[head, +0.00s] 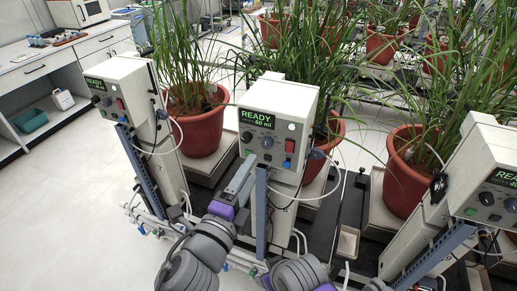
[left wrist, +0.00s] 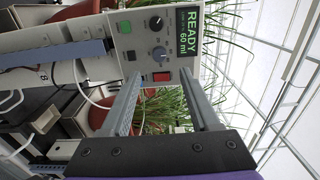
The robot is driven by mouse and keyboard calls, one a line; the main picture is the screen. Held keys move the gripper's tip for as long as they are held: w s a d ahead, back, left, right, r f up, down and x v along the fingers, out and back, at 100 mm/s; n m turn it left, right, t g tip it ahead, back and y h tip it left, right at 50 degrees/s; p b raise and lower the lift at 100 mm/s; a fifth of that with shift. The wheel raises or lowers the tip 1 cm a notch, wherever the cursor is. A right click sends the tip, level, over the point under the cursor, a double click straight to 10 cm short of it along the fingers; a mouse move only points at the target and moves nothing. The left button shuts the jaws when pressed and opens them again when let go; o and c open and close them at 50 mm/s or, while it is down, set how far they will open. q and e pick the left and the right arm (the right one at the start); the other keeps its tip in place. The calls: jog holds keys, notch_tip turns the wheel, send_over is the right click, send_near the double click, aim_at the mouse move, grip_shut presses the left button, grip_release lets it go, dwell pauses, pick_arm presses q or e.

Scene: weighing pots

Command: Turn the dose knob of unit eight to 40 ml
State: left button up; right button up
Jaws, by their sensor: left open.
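The middle unit (head: 283,97) is a cream box with a green display reading READY 60 ml. Its face also shows in the left wrist view, turned on its side, with the same reading on the display (left wrist: 187,35). A grey-blue knob (left wrist: 159,53) with marks around it sits beside a black knob (left wrist: 156,23). In the head view the grey-blue knob (head: 267,142) is small. My left gripper (head: 247,168) is open and empty, below the face. In the wrist view its fingertips (left wrist: 160,78) stand apart, with the red switch (left wrist: 161,76) showing between them. My right gripper is not seen.
Similar units stand at left (head: 117,88) and right (head: 487,170). Potted plants (head: 199,127) stand behind, their leaves close to the units. A white hose (head: 320,185) loops beside the middle unit. The floor at left (head: 60,210) is clear.

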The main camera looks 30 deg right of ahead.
aim_at(265, 145)
pick_arm(q)
jog(key=x, duration=0.8)
jog(key=shift+w+d, duration=0.25)
jog(key=shift+c, duration=0.2)
grip_shut()
